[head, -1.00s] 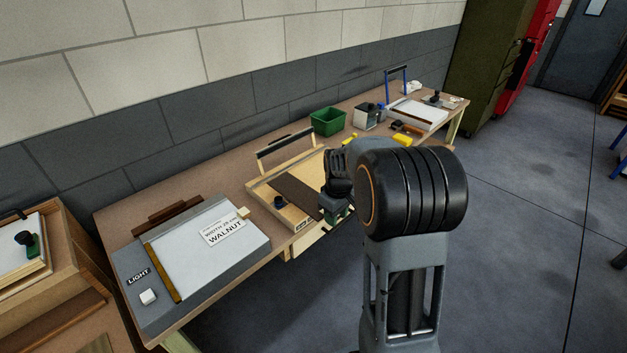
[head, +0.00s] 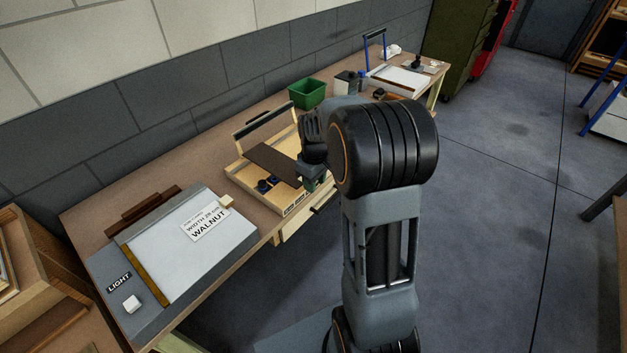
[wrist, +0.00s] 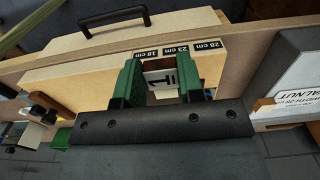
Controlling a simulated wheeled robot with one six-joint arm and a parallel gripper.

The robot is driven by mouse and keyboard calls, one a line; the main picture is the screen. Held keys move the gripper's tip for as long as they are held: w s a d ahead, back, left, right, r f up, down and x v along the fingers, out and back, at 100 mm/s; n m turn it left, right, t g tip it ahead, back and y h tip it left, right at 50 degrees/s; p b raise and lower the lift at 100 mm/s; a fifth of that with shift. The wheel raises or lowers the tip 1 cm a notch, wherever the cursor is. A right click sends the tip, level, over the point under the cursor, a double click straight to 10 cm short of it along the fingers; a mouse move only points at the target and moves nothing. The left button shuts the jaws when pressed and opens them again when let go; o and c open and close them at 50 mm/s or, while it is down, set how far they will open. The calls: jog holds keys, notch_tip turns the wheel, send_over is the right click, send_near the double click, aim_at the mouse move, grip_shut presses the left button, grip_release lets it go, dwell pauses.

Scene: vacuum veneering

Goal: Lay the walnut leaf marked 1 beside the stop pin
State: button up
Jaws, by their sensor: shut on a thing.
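The walnut leaf (head: 275,160) is a dark brown strip lying over the pale wooden tray (head: 240,177) in the head view, its right end at my gripper. In the wrist view my gripper (wrist: 163,84) has its green fingers closed on a piece with a white label (wrist: 161,78) marked 1. Little of the leaf itself shows there. Two dark blue knobs (head: 263,186) stand in the tray beside the leaf's near edge. I cannot tell which part is the stop pin, nor whether the leaf touches the tray floor.
Labels of 18, 23 and 28 cm (wrist: 175,50) mark the tray's front edge. A light table (head: 165,265) with a WALNUT, width 28 card (head: 205,223) stands left of the tray. A green bin (head: 307,93) stands behind. A drawer with a black handle (wrist: 115,20) lies below.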

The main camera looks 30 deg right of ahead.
jog(key=shift+f+b, duration=1.85)
jog(key=shift+f, duration=1)
jog(key=o, duration=1.1)
notch_tip(320, 180, up, 14)
jog(key=shift+f, duration=0.1)
